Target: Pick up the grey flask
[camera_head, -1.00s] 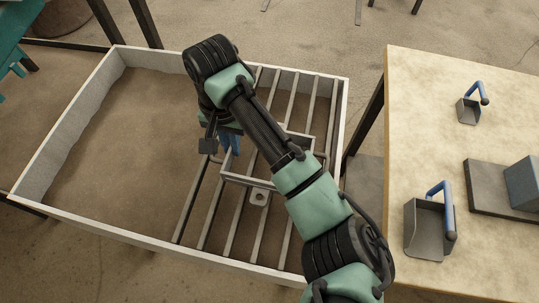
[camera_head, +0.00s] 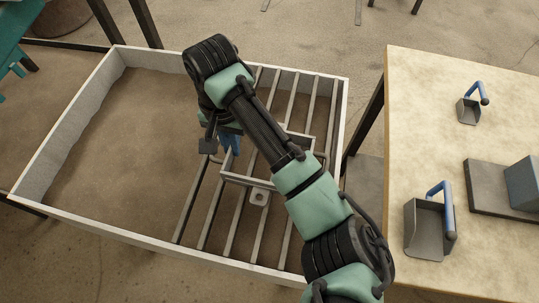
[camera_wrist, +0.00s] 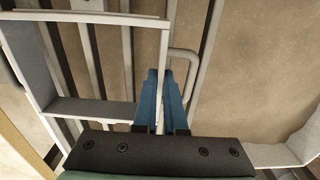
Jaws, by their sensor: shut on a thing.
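The grey flask (camera_head: 250,182) is an open rectangular frame lying over the rails of the sand bin. In the wrist view its end wall (camera_wrist: 92,109) and long walls show at the left, with a bent handle (camera_wrist: 188,58) on the near side. My gripper (camera_head: 231,144) is at the flask's left side, blue fingers pointing down. In the wrist view my gripper (camera_wrist: 162,78) has its two blue fingers shut on the flask's side wall, one finger on each side. My arm hides part of the flask in the head view.
The flask is within a walled sand bin (camera_head: 120,234) with open sand at left and parallel rails (camera_head: 210,215) at right. A wooden table (camera_head: 430,90) stands at the right, holding two blue-handled scoops (camera_head: 424,229) (camera_head: 468,112) and a blue-grey block (camera_head: 523,184) on a dark plate.

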